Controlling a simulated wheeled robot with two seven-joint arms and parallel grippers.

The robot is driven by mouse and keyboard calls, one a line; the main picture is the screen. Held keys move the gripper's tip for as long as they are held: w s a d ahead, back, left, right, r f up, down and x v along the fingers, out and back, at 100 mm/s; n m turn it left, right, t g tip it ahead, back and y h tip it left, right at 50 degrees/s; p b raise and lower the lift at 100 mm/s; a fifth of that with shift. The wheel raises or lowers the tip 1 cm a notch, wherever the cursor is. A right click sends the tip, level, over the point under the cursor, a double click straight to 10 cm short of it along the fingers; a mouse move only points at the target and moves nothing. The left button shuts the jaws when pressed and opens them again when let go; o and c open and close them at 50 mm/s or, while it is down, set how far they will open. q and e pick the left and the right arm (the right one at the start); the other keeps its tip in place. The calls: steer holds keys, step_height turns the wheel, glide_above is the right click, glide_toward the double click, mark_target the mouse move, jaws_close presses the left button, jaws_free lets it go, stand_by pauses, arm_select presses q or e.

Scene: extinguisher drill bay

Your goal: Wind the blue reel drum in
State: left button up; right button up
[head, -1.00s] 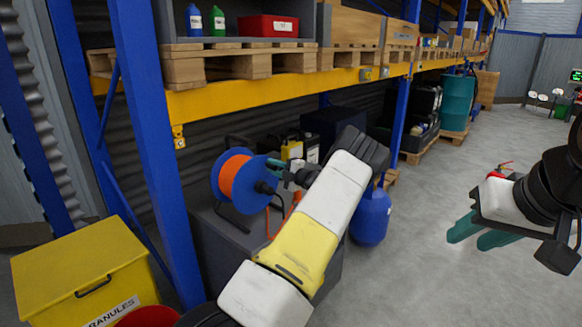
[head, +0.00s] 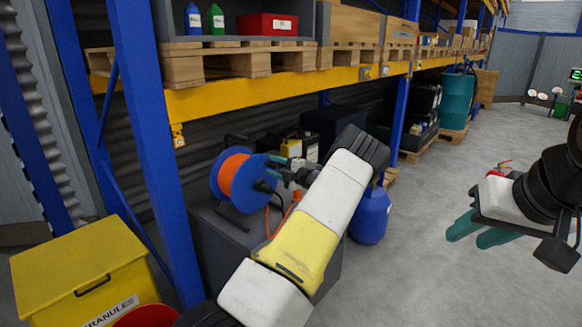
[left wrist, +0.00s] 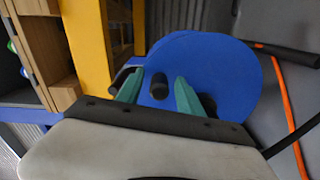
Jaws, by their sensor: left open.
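The reel drum (head: 225,178) has blue side discs and an orange middle. It stands in a black frame on a grey cabinet. My left gripper (head: 271,167) is at its right-hand side and is open. In the left wrist view, the blue disc (left wrist: 225,85) fills the middle. A black knob (left wrist: 160,88) shows between the two teal fingers (left wrist: 157,92), with a gap on either side. Whether the fingers reach past the knob's end, I cannot tell. My right gripper (head: 468,239) is open and empty above the floor at the right, away from the reel.
An orange hose (head: 270,222) hangs by the grey cabinet (head: 219,240). A blue cylinder (head: 371,215) stands right of it. A blue rack post (head: 155,160) and a yellow beam (head: 250,90) are close to the reel. A yellow bin (head: 80,265) is at left. The floor at right is clear.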

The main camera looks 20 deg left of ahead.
arm_select(q)
steer(key=v, duration=0.7)
steer(key=shift+d, duration=0.25)
